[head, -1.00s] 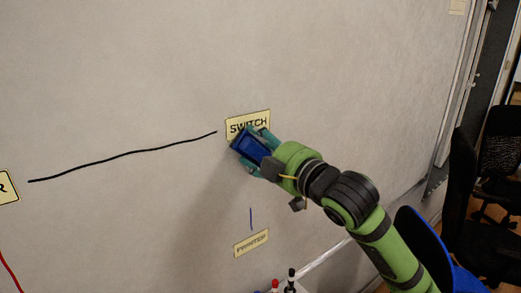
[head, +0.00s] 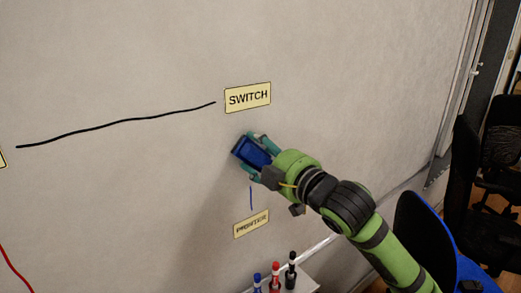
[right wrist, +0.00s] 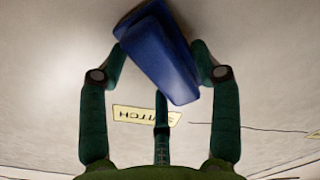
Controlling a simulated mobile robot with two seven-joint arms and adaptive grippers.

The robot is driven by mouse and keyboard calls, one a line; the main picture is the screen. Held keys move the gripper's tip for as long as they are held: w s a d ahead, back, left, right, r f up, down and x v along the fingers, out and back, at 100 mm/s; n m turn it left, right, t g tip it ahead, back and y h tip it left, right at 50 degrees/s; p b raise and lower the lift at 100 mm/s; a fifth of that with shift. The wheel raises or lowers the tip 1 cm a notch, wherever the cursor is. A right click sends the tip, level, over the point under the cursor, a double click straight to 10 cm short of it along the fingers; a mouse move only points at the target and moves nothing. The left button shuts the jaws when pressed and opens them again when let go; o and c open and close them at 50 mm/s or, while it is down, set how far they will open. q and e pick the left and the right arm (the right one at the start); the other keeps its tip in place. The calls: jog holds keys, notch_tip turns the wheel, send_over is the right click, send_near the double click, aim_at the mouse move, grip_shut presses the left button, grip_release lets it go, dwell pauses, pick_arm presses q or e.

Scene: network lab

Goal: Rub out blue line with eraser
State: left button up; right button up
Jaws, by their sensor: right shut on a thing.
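My right gripper (head: 257,151) is shut on the blue eraser (head: 250,153), at the whiteboard just below the SWITCH label. In the right wrist view the eraser (right wrist: 160,52) sits tilted between the two fingers (right wrist: 160,70). I cannot tell whether it touches the board. A short blue line (head: 251,198) shows on the board below the eraser, above the PRINTER label (head: 251,223). Its upper end is close under the gripper. My left gripper is not in view.
The SWITCH label (head: 248,97) is above the gripper, with a black line (head: 120,124) running left from it. A red line (head: 14,268) is at lower left. Blue, red and black markers (head: 275,277) stand on a ledge below. Chairs (head: 430,240) are at right.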

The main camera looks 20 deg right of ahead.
aim_at(252, 205)
jog(key=shift+f+b, duration=4.35)
jog(key=shift+f, duration=3.25)
jog(key=shift+v, duration=2.95)
jog(key=shift+v, duration=1.5)
jog(key=shift+r, duration=0.1)
